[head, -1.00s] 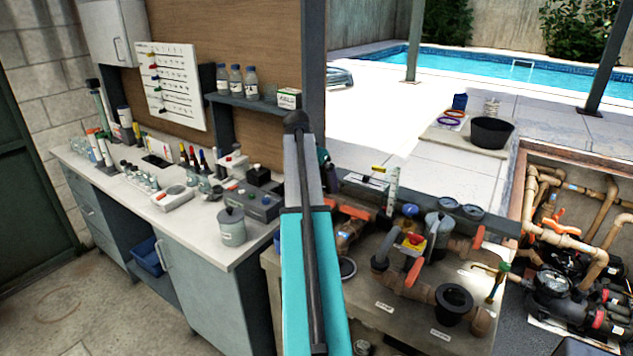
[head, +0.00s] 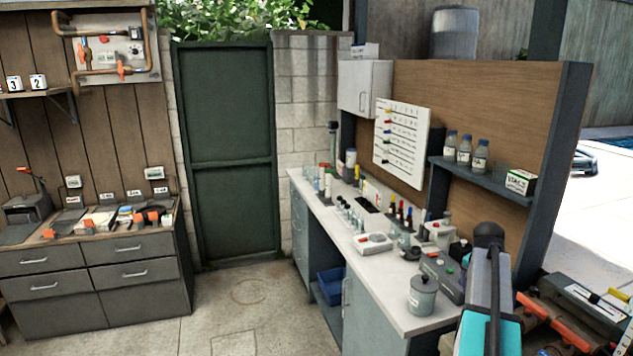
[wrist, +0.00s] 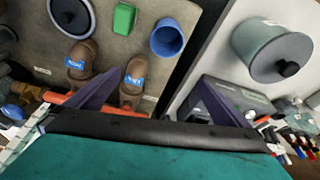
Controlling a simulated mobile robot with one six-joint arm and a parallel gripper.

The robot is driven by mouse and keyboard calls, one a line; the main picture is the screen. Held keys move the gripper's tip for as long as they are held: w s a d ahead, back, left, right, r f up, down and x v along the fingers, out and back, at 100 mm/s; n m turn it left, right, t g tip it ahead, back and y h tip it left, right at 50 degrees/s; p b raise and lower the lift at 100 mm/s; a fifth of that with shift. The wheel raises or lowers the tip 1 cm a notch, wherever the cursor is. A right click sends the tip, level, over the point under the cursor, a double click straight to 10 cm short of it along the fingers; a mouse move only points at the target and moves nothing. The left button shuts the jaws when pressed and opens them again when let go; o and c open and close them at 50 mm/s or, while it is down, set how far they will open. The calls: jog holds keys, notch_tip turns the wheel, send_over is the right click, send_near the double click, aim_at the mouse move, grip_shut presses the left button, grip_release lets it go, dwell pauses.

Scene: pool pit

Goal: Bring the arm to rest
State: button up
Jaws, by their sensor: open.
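My gripper (wrist: 160,82) shows in the wrist view with its two dark fingers spread apart and nothing between them. It is above the gap between the brown pipe fittings (wrist: 131,84) on the left and the white counter (wrist: 205,62) on the right. In the head view my teal and grey arm stands at the lower right, in front of the counter's near end. My gripper's fingers cannot be made out there.
A grey lidded pot (head: 422,296) stands on the counter's near end; it also shows in the wrist view (wrist: 272,52). A blue cup (wrist: 167,38) and a green block (wrist: 124,18) are by the fittings. Floor (head: 240,310) before the green door (head: 232,150) is clear.

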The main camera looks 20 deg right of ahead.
jog(key=s+a+f+n+g+y+b, duration=0.15)
jog(key=a+f+n, duration=0.25)
jog(key=a+f, duration=1.25)
jog(key=a+f+n+g+y+b, duration=0.15)
jog(key=a+f+n, duration=0.25)
jog(key=a+f, duration=1.25)
jog(key=s+a+f+n+g+b, duration=0.3)
jog(key=s+a+f+n+b, duration=0.3)
jog(key=s+a+f, duration=1.4)
jog(key=s+f+n, duration=0.2)
jog(key=s, duration=0.1)
jog(key=shift+a, duration=0.25)
